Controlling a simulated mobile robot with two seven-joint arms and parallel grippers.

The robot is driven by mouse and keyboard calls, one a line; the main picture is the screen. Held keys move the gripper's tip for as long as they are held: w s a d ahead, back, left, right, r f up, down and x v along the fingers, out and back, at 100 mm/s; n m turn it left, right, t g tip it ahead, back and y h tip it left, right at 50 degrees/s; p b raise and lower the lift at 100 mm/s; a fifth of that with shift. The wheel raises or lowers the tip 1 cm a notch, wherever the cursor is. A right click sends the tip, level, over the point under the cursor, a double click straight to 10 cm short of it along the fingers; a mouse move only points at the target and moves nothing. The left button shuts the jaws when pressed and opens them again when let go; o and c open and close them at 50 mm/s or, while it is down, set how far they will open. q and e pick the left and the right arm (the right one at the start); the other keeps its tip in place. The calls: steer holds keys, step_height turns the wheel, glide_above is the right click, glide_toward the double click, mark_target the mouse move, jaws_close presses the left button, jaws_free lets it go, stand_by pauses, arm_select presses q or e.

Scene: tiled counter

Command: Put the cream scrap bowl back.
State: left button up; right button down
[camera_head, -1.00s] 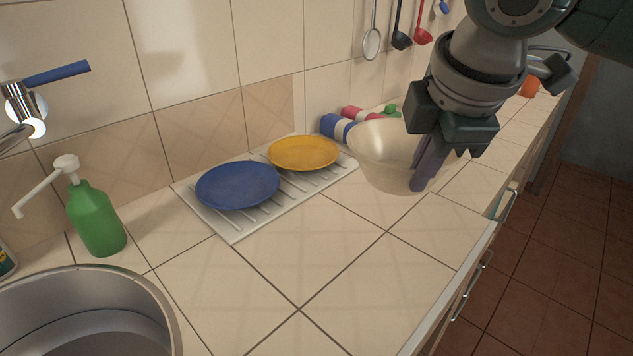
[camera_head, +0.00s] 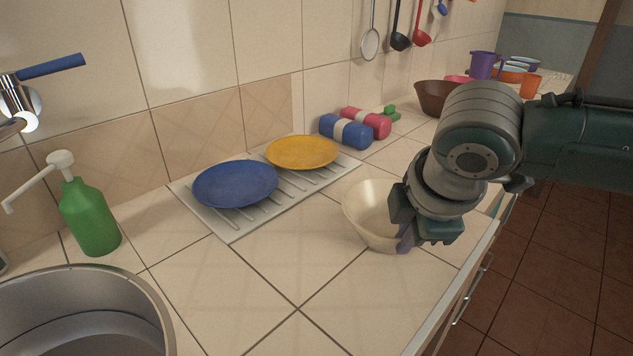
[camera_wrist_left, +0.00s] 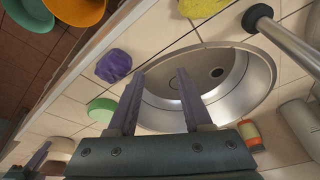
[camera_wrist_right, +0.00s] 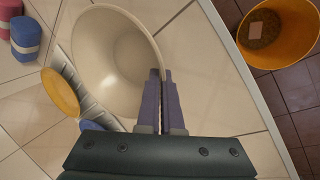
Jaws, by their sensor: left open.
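The cream scrap bowl (camera_head: 367,213) is at the counter's right side, in front of the drying mat, close to upright. I cannot tell whether its base touches the tiles. My right gripper (camera_head: 405,242) is at the bowl's right rim. In the right wrist view the bowl (camera_wrist_right: 112,58) lies left of the fingers (camera_wrist_right: 161,78), which are close together with its rim between them. My left gripper (camera_wrist_left: 156,80) is empty, its fingers apart above the sink; the head view does not show it.
The drying mat (camera_head: 228,232) bears a blue plate (camera_head: 235,184) and a yellow plate (camera_head: 302,152). A green soap bottle (camera_head: 90,218) stands by the sink (camera_head: 150,295). A brown bowl (camera_head: 434,97) and blue and pink rolls stand farther back. The counter front middle is clear.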

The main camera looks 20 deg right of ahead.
steer(key=c, duration=1.1)
jaws_free()
arm_select(q)
steer(key=shift+d, duration=0.1)
steer(key=shift+r, duration=0.1)
arm_select(e)
steer(key=shift+s+r, duration=0.1)
steer(key=shift+r, duration=0.2)
steer(key=p+v, duration=0.3)
steer(key=v, duration=0.8)
steer(key=s+a+f+m+y, duration=0.3)
steer(key=s+a+m, duration=0.1)
steer(key=s+a, duration=0.4)
arm_select(q)
step_height(320, 180, up, 3)
steer(key=shift+f, duration=0.2)
arm_select(e)
steer(key=s+m, duration=0.2)
steer(key=s+d+f+m, duration=0.1)
steer(key=s+m, duration=0.2)
steer(key=s+d+f+m+g+h, duration=0.1)
steer(key=s+m, duration=0.1)
steer(key=s, duration=0.1)
steer(key=shift+s+d+f+m, duration=0.15)
steer(key=shift+f+m, duration=0.1)
steer(key=shift+m, duration=0.15)
